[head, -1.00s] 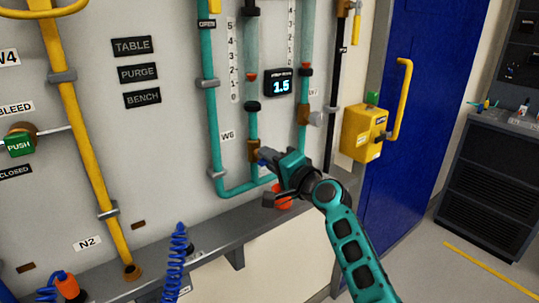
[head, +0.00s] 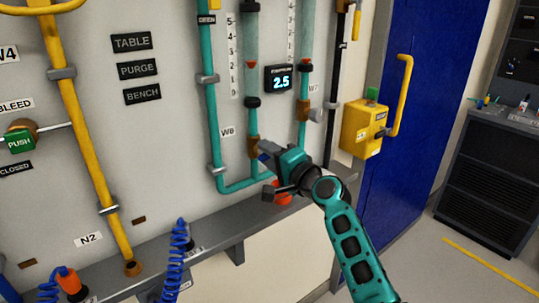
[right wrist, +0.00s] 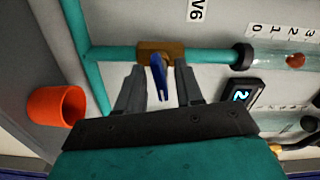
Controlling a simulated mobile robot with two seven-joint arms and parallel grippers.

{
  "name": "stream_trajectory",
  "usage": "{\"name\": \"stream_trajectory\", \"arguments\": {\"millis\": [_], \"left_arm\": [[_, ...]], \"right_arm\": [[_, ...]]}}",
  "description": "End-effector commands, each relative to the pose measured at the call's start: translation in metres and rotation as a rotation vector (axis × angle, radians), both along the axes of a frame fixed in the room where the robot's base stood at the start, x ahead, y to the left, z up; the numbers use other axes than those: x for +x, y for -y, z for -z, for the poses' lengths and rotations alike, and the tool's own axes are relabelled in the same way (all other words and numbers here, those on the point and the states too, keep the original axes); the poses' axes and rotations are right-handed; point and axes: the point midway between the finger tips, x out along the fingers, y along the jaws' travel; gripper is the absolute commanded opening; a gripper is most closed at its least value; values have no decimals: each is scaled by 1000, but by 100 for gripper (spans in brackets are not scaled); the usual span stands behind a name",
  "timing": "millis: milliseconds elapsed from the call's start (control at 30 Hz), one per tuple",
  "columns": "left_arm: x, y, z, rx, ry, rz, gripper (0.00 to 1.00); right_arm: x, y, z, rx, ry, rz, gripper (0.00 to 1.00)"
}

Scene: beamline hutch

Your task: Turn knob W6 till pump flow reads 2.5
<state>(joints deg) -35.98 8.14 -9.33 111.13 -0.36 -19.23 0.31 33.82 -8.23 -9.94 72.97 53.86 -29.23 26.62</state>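Knob W6 is a blue handle (right wrist: 159,76) on a brown valve body (right wrist: 157,50) in the teal pipe. The valve body also shows in the head view (head: 253,146), right of its label (head: 227,132). My right gripper (right wrist: 160,72) is at the valve, its two fingers apart on either side of the blue handle. Gaps show between handle and fingers. In the head view my right gripper (head: 268,170) hides part of the valve. The flow display (head: 279,80) reads 2.5. My left gripper is not in view.
An orange-red cup-like part (right wrist: 57,105) sits beside my right gripper, near the ledge (head: 215,228). A second teal pipe (head: 303,130) runs to the right. A yellow box (head: 362,128) and yellow door handle (head: 400,98) stand farther right.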

Motion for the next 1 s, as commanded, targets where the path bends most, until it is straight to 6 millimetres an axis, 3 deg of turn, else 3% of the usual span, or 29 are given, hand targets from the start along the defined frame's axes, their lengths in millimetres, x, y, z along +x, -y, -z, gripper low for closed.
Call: {"name": "stream_trajectory", "arguments": {"millis": [367,1000], "left_arm": [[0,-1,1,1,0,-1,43],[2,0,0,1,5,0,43]], "right_arm": [[-9,8,0,1,3,2,36],[-93,68,0,-1,0,2,36]]}}
